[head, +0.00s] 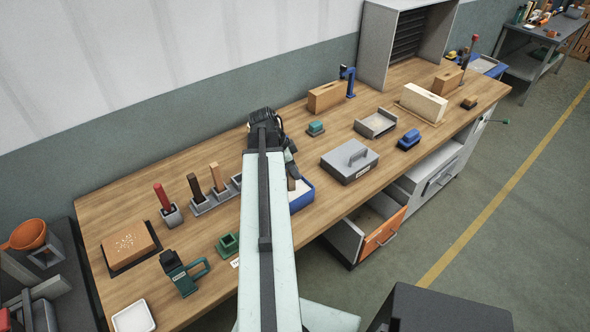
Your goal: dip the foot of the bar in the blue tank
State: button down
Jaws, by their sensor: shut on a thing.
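The blue tank (302,203) stands on the workbench just right of my arm. It is open at the top, its inside looks pale, and my arm hides its left part. My gripper (291,170) points down over the tank and is shut on the bar (292,184). Only a short pale piece of the bar shows below the jaws. It is over or within the tank's opening; I cannot tell whether its foot touches what is inside.
A grey lidded box (349,161) stands close right of the tank. Left of my arm are upright bars in grey holders (203,203) and a green block (228,244). An orange-fronted drawer (383,233) stands open below the bench edge.

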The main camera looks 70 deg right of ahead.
jog(key=shift+a+f+b, duration=0.1)
jog(key=shift+f+b, duration=0.3)
dwell(1.1)
notch_tip(320, 180, up, 7)
jog(key=p, duration=0.7)
jog(key=shift+r, duration=0.15)
